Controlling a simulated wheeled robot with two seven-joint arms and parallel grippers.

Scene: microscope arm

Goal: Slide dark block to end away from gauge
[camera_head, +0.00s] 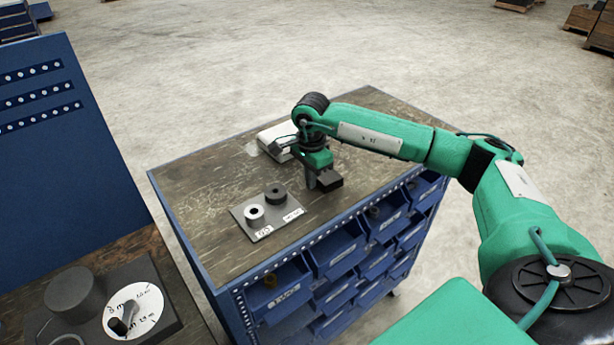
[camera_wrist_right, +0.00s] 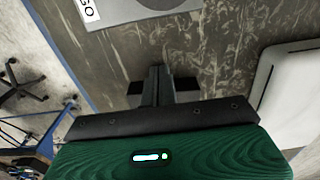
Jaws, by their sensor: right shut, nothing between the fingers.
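My right gripper (camera_head: 312,180) points down over the wooden bench top, its fingers shut with nothing between them. It also shows in the wrist view (camera_wrist_right: 157,82). A dark block (camera_head: 329,181) sits right beside the fingertips, on the bench's right part. In the wrist view the dark block (camera_wrist_right: 186,87) shows on both sides of the fingers, which hide its middle. Whether they touch it I cannot tell. The gauge, a grey plate (camera_head: 262,229) with a white ring (camera_head: 254,212), a dark cylinder (camera_head: 275,193) and white labels, lies to the left. My left gripper is out of view.
A white box (camera_head: 276,137) stands at the back of the bench, behind the gripper. Blue drawer bins (camera_head: 337,246) line the bench's front. A second bench (camera_head: 133,250) with a dark device stands at left. The bench's left part is clear.

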